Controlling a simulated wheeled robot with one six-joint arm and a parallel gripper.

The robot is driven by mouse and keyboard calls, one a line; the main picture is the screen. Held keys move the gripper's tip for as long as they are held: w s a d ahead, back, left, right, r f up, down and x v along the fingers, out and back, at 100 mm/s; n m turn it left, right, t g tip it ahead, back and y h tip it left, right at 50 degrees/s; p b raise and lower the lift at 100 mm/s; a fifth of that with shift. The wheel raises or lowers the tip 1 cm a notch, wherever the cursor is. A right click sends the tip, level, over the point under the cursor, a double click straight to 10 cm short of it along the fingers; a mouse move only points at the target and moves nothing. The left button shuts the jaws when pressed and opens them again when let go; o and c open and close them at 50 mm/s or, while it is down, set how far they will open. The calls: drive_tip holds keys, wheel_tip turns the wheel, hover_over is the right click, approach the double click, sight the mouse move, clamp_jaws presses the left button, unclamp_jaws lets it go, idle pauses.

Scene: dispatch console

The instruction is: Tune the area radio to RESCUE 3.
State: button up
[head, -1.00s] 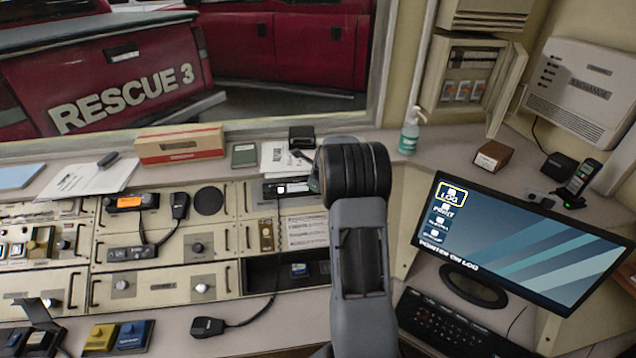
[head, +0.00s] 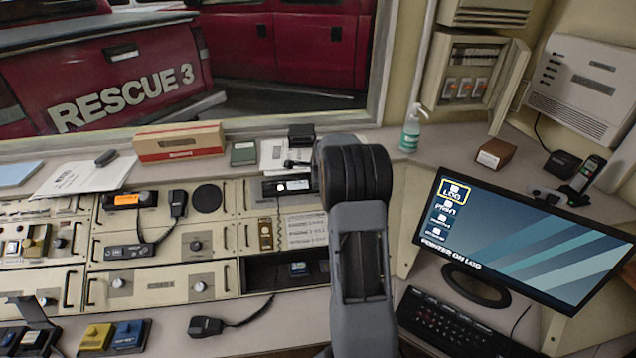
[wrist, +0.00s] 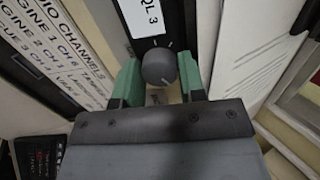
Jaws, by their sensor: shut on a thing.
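A slim black radio (head: 287,187) with a lit white panel sits in the console behind my arm in the head view. In the wrist view its white panel (wrist: 147,14) shows "QL 3", cut off at the frame edge. A round dark grey knob (wrist: 158,67) with a pale mark stands below the panel. My gripper (wrist: 160,80) has its green fingers on either side of the knob and is shut on it. In the head view my arm hides the gripper and the knob.
A printed radio channels card (wrist: 55,50) lies left of the knob; its lines are partly cut off. Another radio with an orange display (head: 128,201) and a hand microphone (head: 178,204) are further left. A monitor (head: 520,240) stands right of my arm.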

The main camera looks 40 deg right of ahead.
drive_tip(key=shift+f+n+b, duration=0.1)
drive_tip(key=shift+n+b, duration=0.75)
drive_tip(key=shift+n, duration=1.35)
drive_tip(key=o, duration=0.7)
drive_tip(key=shift+s, duration=0.1)
drive_tip(key=shift+c, duration=0.2)
drive_tip(key=shift+r, duration=0.2)
drive_tip(key=b+v, duration=0.1)
drive_tip(key=v, duration=1.2)
drive_tip(key=shift+a+r, duration=0.2)
drive_tip(key=shift+r, duration=0.1)
